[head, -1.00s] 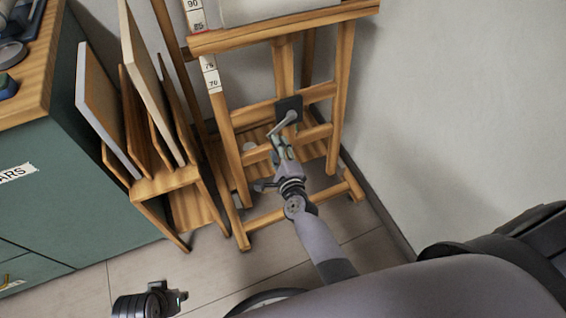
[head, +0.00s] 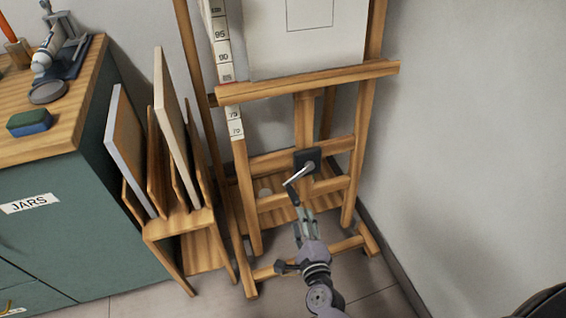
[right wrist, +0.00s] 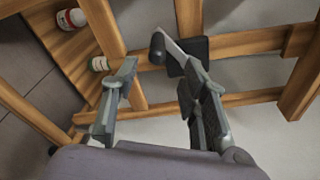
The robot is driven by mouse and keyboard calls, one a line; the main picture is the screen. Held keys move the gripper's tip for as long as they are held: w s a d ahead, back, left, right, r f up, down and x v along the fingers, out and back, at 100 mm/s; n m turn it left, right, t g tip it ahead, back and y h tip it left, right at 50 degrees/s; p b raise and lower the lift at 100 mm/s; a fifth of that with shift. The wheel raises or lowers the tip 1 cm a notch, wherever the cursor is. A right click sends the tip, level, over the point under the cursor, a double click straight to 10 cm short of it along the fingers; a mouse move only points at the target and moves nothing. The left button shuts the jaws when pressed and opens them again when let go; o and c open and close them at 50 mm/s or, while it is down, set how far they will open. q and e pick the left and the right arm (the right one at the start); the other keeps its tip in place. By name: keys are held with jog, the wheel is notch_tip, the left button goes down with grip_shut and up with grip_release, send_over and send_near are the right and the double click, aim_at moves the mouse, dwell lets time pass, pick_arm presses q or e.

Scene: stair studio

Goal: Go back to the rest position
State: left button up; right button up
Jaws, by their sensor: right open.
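My right gripper (head: 305,226) is in front of the lower part of the wooden easel (head: 310,88), just below the crank handle (head: 298,176) on its dark block (head: 307,160). In the right wrist view its two fingers (right wrist: 158,85) are apart with nothing between them. The handle (right wrist: 168,47) shows there just beyond the right finger; I cannot tell whether they touch. My left gripper is not in the head view.
A rack (head: 180,222) with upright panels stands left of the easel. Further left is a green cabinet (head: 60,225) labelled JARS, with a sponge (head: 30,122) on its wooden top. A wall (head: 480,120) bounds the right. In the right wrist view, small jars (right wrist: 71,18) lie beyond the easel bars.

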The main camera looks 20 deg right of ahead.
jog(key=s+a+f+n+g+y, duration=0.55)
jog(key=s+n, duration=0.25)
jog(key=n, duration=0.8)
jog(key=s+d+f+n+g+h+p, duration=0.1)
jog(key=s+d+f+n+g+h, duration=0.3)
jog(key=s+d+n+g, duration=0.65)
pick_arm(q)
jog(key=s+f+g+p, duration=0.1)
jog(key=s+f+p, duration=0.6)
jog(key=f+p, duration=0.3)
pick_arm(e)
jog(key=s+f+t, duration=0.2)
jog(key=s+f, duration=0.6)
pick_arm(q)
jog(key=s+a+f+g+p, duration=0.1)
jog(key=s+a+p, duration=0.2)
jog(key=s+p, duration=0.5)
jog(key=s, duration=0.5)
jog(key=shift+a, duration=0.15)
pick_arm(e)
jog(key=s+d+f, duration=0.2)
jog(key=s, duration=1.1)
jog(key=shift+f+g, duration=0.2)
jog(key=shift+g, duration=0.2)
